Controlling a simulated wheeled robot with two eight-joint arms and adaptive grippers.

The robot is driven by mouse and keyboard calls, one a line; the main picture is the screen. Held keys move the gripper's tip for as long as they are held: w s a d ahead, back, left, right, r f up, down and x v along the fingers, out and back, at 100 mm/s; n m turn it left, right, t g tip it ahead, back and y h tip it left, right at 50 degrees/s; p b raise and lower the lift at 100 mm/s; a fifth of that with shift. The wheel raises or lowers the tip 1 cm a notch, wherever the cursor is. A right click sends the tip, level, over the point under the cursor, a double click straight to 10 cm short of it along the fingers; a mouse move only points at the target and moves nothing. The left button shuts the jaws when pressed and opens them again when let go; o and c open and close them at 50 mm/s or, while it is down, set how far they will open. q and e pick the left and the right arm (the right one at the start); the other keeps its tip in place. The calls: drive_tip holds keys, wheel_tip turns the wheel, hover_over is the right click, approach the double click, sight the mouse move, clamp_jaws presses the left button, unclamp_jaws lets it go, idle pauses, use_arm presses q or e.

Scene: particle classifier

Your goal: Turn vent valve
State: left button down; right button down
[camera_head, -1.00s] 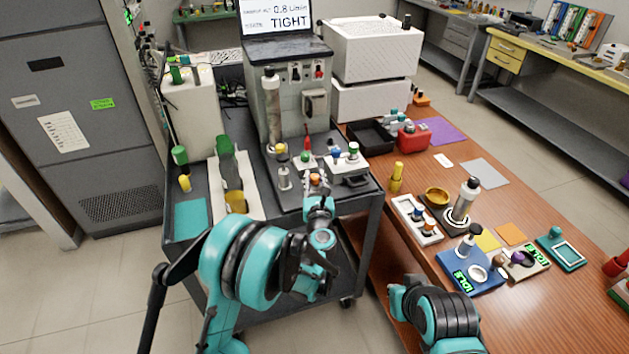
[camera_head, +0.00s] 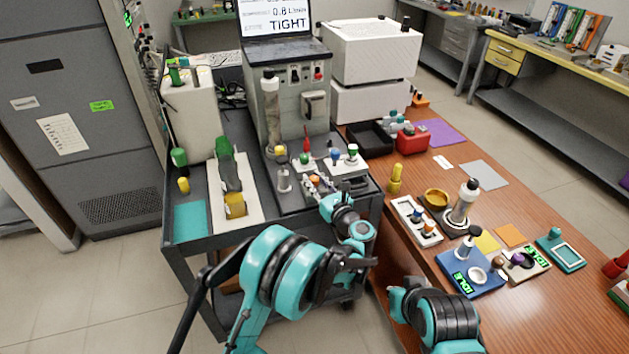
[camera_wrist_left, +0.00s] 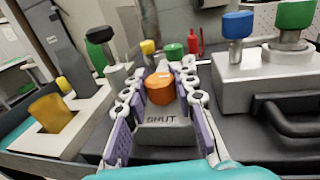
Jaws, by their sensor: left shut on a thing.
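An orange knob (camera_wrist_left: 160,88) sits on a grey block (camera_wrist_left: 167,133) marked SHUT, and I take it as the vent valve. In the left wrist view the two fingers of my left gripper (camera_wrist_left: 164,84) stand on either side of the knob, shut on it. In the head view the knob (camera_head: 315,180) is small on the cart's top, and my left gripper (camera_head: 326,188) reaches it from the lower right. The fingers' contact is partly hidden there.
Blue (camera_wrist_left: 237,25) and green (camera_wrist_left: 294,14) knobs stand on a metal block to the right, with a black handle below. A black-topped post (camera_wrist_left: 100,34) and a yellow cylinder (camera_wrist_left: 50,112) are at left. The laptop (camera_head: 278,18) reads TIGHT.

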use_arm(q)
drive_tip(key=c, duration=1.2)
unclamp_jaws()
drive_tip(key=v, duration=0.7)
drive_tip(key=shift+s+d, duration=0.1)
drive_tip(key=shift+s, duration=0.1)
